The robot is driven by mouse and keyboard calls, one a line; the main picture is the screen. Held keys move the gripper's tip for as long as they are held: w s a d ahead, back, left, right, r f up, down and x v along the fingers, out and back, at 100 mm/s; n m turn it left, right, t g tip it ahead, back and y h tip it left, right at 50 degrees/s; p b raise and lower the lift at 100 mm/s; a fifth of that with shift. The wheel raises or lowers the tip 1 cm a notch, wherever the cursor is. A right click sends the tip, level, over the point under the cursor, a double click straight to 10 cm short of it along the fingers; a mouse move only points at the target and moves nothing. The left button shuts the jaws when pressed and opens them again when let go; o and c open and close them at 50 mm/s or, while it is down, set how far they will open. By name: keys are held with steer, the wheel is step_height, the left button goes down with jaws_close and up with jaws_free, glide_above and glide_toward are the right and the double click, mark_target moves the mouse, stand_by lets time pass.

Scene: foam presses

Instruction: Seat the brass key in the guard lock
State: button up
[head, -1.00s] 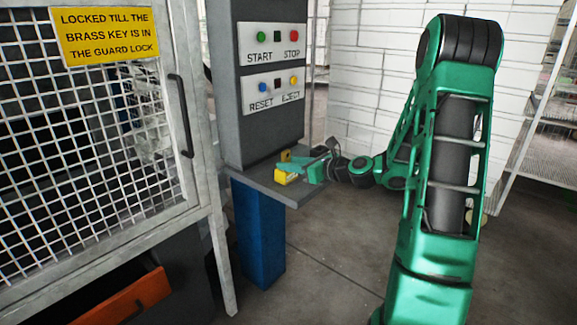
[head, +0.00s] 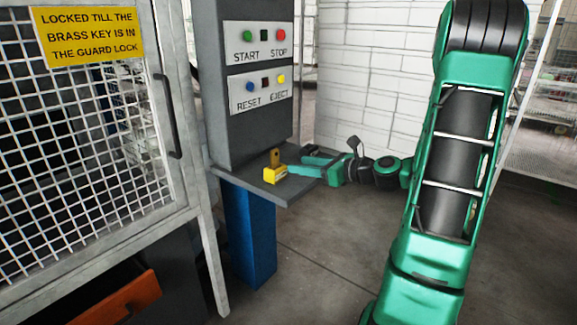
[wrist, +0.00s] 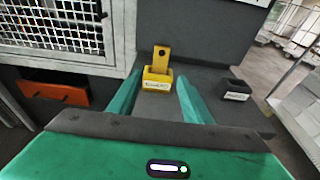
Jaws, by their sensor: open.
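The brass key (head: 275,157) stands upright in a yellow block (head: 274,174) on the grey shelf of the control column. In the wrist view the key (wrist: 162,59) rises from the top of the yellow block (wrist: 157,81), whose small white label is too blurred to read surely. I cannot see how deep the key's lower end sits. My gripper (head: 298,160) is open and empty, to the right of the key in the head view. In the wrist view its two green fingers lie apart, one on each side of the nearer space, pointing toward the block without holding the key.
A dark labelled block (wrist: 234,90) sits on the shelf (head: 290,188) to the right in the wrist view. The column carries START, STOP, RESET and EJECT buttons. A mesh guard door (head: 80,140) with a black handle and yellow sign stands left. An orange drawer (head: 118,301) is below it.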

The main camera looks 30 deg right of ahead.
steer(key=s+a+f+n+g+h, duration=0.1)
steer(key=s+a+f+n+g, duration=0.65)
steer(key=s+n, duration=0.4)
steer(key=s+r+n+g+h, duration=0.2)
steer(key=s+n+g, duration=0.1)
steer(key=s+n, duration=0.4)
steer(key=s+r+n+g+h, duration=0.2)
steer(key=s+n+g, duration=0.2)
steer(key=s, duration=1)
steer(key=d+n, duration=0.1)
steer(key=n, duration=0.2)
steer(key=shift+w+f, duration=0.25)
steer(key=shift+w, duration=0.35)
